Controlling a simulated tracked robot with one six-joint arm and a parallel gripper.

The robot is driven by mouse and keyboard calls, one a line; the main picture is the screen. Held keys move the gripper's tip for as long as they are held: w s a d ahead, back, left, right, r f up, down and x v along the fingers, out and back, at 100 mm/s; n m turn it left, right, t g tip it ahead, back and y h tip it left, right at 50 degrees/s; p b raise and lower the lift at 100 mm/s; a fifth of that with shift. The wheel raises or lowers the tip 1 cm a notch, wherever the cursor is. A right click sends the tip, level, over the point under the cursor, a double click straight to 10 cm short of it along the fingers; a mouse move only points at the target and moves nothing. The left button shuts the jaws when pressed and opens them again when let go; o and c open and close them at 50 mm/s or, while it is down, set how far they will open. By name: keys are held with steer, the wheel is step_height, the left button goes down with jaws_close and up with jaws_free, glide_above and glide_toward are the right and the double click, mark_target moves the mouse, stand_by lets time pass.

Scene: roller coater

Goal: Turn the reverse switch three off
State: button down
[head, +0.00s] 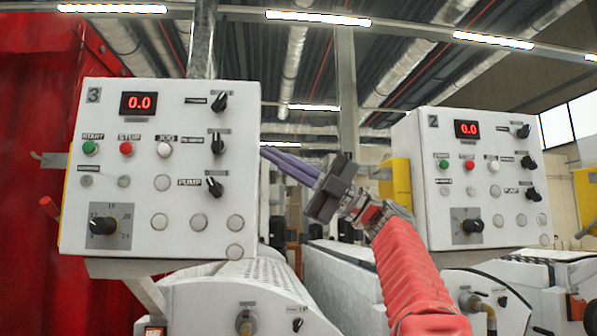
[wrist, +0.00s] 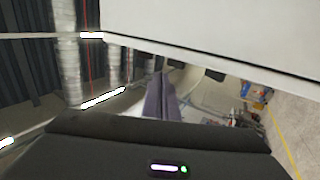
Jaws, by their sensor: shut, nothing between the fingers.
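The control panel marked 3 (head: 171,208) is a white box at the left in the head view, its display reading 0.0. Three black rotary switches sit down its right side: a top one (head: 220,102), a middle one (head: 217,144), and a bottom one (head: 214,187) beside a PUMP label. The top and middle labels are too small to read surely, so I cannot tell which is the reverse switch. My gripper (head: 264,151) has purple fingers, shut and empty, pointing left by the panel's right edge. They also show in the wrist view (wrist: 159,76); no switch shows there.
A second panel marked 2 (head: 466,238) stands at the right. Panel 3 also has buttons and a large black dial (head: 103,225). White machine rollers (head: 240,290) lie below. In the wrist view a large white surface (wrist: 230,25) fills the upper right, close to my fingers.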

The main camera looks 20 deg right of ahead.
steer(key=shift+v, duration=2.4)
